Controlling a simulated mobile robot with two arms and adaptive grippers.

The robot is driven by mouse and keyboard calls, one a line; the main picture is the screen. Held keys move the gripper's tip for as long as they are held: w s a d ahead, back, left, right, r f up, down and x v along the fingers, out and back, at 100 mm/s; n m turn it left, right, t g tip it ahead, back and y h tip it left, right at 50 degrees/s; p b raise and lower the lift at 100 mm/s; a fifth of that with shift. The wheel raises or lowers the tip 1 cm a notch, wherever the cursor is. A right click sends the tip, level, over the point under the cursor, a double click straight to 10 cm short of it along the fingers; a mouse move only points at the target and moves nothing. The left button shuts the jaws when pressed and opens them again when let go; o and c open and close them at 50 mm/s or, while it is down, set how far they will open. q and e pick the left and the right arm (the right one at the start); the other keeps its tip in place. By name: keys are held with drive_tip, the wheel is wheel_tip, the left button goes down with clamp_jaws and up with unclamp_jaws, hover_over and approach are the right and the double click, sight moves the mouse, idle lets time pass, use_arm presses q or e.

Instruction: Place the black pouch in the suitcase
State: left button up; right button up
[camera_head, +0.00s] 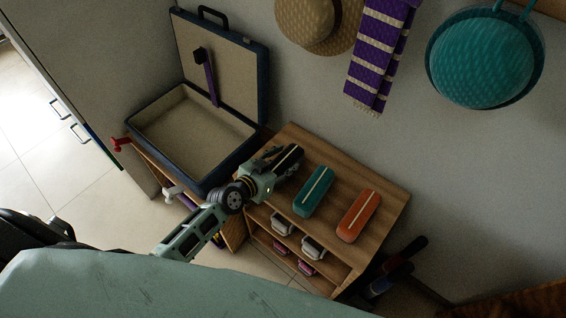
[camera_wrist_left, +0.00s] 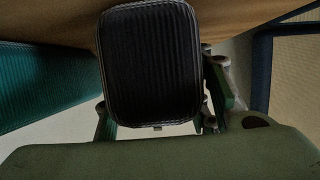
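The black pouch (camera_head: 291,158) with a pale strip is at the far left of the wooden cabinet's top in the head view. My left gripper (camera_head: 279,158) is right at it and covers part of it. In the left wrist view the ribbed end of the black pouch (camera_wrist_left: 152,65) fills the middle, with the left gripper's fingers (camera_wrist_left: 158,115) close along both sides. I cannot tell whether they press on it. The open suitcase (camera_head: 190,125), dark blue with a beige lining, lies left of the cabinet and looks empty. My right gripper is not in view.
A teal case (camera_head: 313,192) and an orange case (camera_head: 358,215) lie on the cabinet top (camera_head: 385,200) to the right of the pouch. The suitcase's lid (camera_head: 222,70) stands raised behind its base.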

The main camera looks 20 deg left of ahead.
use_arm(q)
drive_tip(key=o, duration=0.5)
drive_tip(key=shift+c, duration=0.2)
